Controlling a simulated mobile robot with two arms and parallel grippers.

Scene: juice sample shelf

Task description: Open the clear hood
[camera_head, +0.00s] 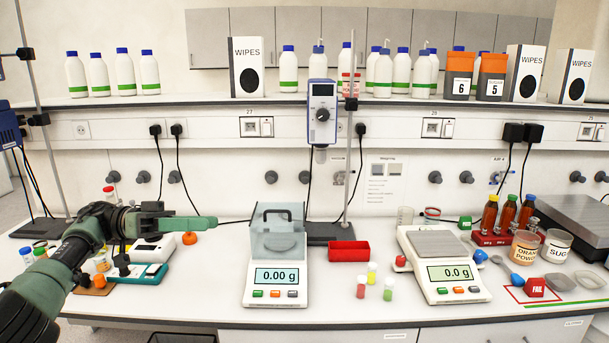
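The clear hood (262,240) is a see-through box with a dark handle (277,213) on top. It sits over the pan of the white balance (256,295) and looks closed. The balance display reads 0.00 g. My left gripper (212,222) comes in from the left, with its tip just left of the hood and apart from it, at about the height of the handle. Nothing shows held in it; the side-on view hides whether its fingers are apart. My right gripper is not in view.
A stand (345,234) with a rod rises behind the hood's right side. A red tray (348,254) and small vials (372,272) stand right of the balance. A second balance (455,275) is further right. A small orange object (189,238) lies below my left gripper.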

